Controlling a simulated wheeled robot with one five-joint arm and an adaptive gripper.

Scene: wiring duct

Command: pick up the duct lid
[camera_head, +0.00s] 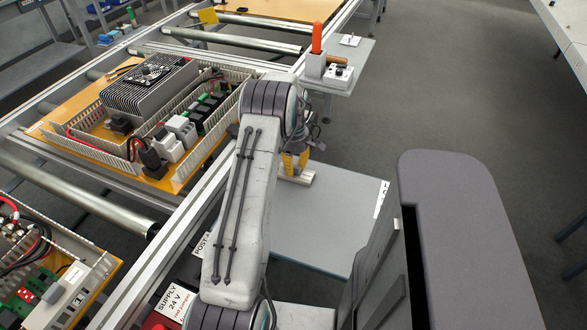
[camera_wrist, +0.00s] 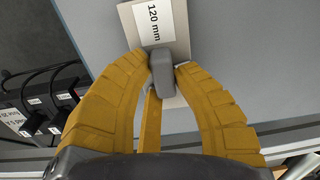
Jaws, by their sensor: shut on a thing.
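The duct lid (camera_wrist: 175,15) is a short beige strip with a white "120 mm" label, seen at the top middle of the wrist view. A small grey block (camera_wrist: 163,92) stands on or against its near part, between my fingertips. My gripper (camera_wrist: 161,70) has yellow fingers, closed in on the grey block at the lid. In the head view my gripper (camera_head: 295,161) is partly hidden behind my arm. The beige lid (camera_head: 299,178) shows just below it, over the grey shelf. I cannot tell whether the lid touches the shelf.
The grey shelf (camera_head: 325,222) is otherwise mostly clear. An orange panel (camera_head: 152,171) with slotted ducts and electrical parts lies on the roller frame at left. A small side tray (camera_head: 345,60) with an orange-handled tool is beyond. Dark leads (camera_wrist: 40,90) hang left in the wrist view.

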